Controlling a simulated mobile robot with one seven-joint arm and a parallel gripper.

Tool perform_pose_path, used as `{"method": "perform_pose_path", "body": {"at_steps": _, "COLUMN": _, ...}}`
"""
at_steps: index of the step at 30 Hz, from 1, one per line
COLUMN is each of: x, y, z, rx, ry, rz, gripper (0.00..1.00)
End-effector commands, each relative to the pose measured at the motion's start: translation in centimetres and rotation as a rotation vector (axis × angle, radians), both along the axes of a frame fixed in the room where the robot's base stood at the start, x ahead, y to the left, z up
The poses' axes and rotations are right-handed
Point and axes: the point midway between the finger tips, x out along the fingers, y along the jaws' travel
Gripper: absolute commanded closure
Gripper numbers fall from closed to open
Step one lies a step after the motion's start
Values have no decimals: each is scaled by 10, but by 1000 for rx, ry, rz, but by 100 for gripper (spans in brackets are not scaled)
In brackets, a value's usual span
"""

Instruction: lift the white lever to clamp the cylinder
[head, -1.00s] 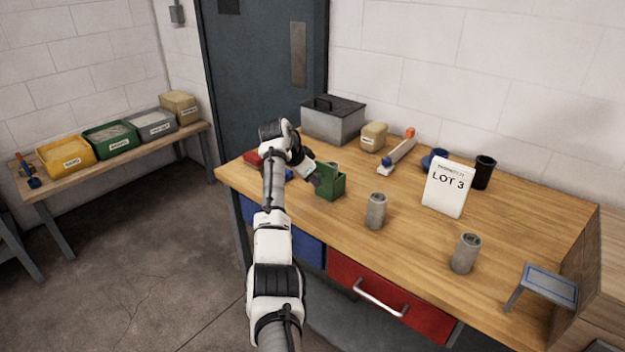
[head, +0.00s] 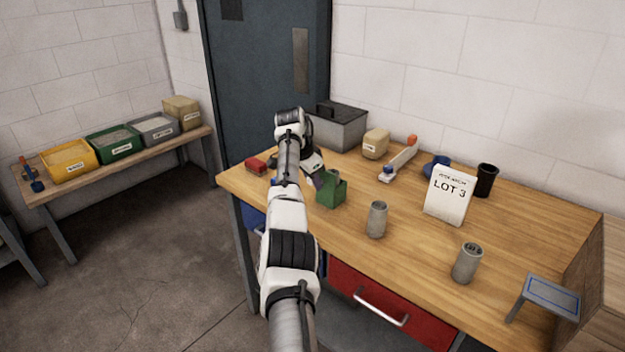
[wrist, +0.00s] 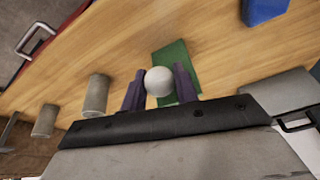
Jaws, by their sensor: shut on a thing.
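A round white knob (wrist: 159,81), which looks like the end of the white lever, sits between the two purple fingers of my gripper (wrist: 160,88) in the wrist view. My gripper is shut on it. The lever's shaft is hidden below the knob. The green fixture (wrist: 174,56) lies just beneath. In the head view my gripper (head: 317,178) is at the left side of the green fixture (head: 331,191). Two grey cylinders stand upright on the bench, one near (head: 376,220) and one farther right (head: 467,263). Whether a cylinder sits inside the fixture is unclear.

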Motion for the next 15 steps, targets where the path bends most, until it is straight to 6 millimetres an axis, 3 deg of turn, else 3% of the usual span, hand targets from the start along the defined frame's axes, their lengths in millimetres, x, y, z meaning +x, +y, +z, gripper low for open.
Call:
{"method": "perform_pose_path", "body": {"at_steps": 3, "x": -1, "y": 1, "z": -1, "rx": 2, "ry": 4, "rz": 0, "gripper": 100}}
{"method": "perform_pose_path", "body": {"at_steps": 4, "x": -1, "y": 1, "z": -1, "rx": 2, "ry": 4, "rz": 0, "gripper": 68}}
{"method": "perform_pose_path", "body": {"at_steps": 8, "x": -1, "y": 1, "z": -1, "rx": 1, "ry": 4, "rz": 0, "gripper": 51}}
{"method": "perform_pose_path", "body": {"at_steps": 15, "x": 0, "y": 1, "z": -1, "rx": 1, "ry": 2, "rz": 0, "gripper": 49}}
